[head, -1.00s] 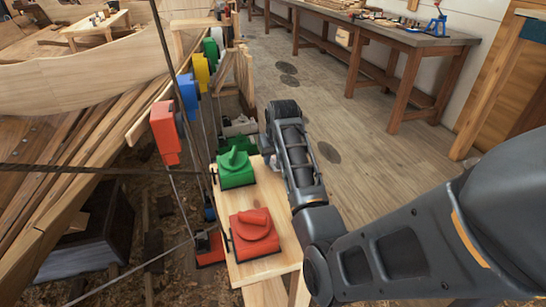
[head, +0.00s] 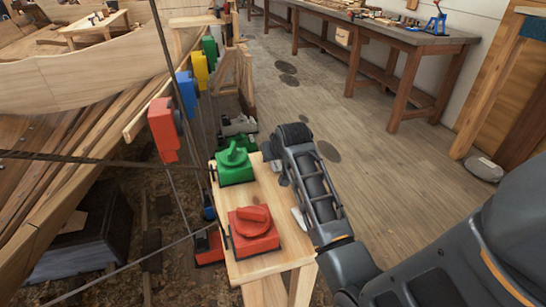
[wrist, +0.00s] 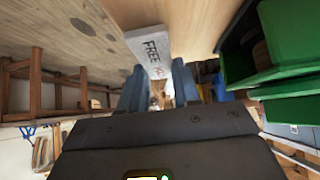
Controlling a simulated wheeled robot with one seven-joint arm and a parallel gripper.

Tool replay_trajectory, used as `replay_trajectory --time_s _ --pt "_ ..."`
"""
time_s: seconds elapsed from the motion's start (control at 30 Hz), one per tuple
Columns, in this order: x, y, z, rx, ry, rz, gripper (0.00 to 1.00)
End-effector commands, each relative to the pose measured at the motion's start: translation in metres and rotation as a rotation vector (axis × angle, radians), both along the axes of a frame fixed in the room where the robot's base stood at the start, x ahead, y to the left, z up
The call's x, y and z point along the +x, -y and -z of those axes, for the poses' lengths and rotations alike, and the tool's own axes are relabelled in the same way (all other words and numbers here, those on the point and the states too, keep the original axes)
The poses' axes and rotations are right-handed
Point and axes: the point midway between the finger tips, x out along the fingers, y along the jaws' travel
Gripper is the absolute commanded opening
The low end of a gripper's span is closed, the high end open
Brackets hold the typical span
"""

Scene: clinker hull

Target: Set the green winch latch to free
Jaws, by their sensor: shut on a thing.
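The green winch (head: 234,166) sits on the far part of a wooden stand. It also shows at the right of the wrist view (wrist: 285,45). In the head view my arm's end is beside the stand's right edge, and its fingers are mostly hidden. In the wrist view my gripper (wrist: 160,90) is shut, with its blue-grey fingers a little apart. Between and beyond them is a white plate (wrist: 150,46) with the word FREE and partly covered red letters.
A red winch (head: 253,232) sits on the near part of the stand (head: 270,268). Red, blue, yellow and green blocks (head: 163,128) hang along the hull at the left. A workbench (head: 415,42) stands at the back right. The floor between is clear.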

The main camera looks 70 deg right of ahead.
Motion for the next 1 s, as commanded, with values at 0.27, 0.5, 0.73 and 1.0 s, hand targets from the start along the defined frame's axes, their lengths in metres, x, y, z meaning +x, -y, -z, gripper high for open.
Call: replay_trajectory --time_s 0.27,0.5,0.73,1.0 --pt "-0.0020 -0.0028 0.0007 -0.089 0.075 -0.001 0.01" --pt "-0.0020 -0.0031 -0.0015 -0.112 0.095 -0.001 0.01" --pt "-0.0019 -0.0030 -0.0017 -0.113 0.096 0.000 0.01" --pt "-0.0022 -0.0032 -0.0012 -0.111 0.095 0.000 0.51"
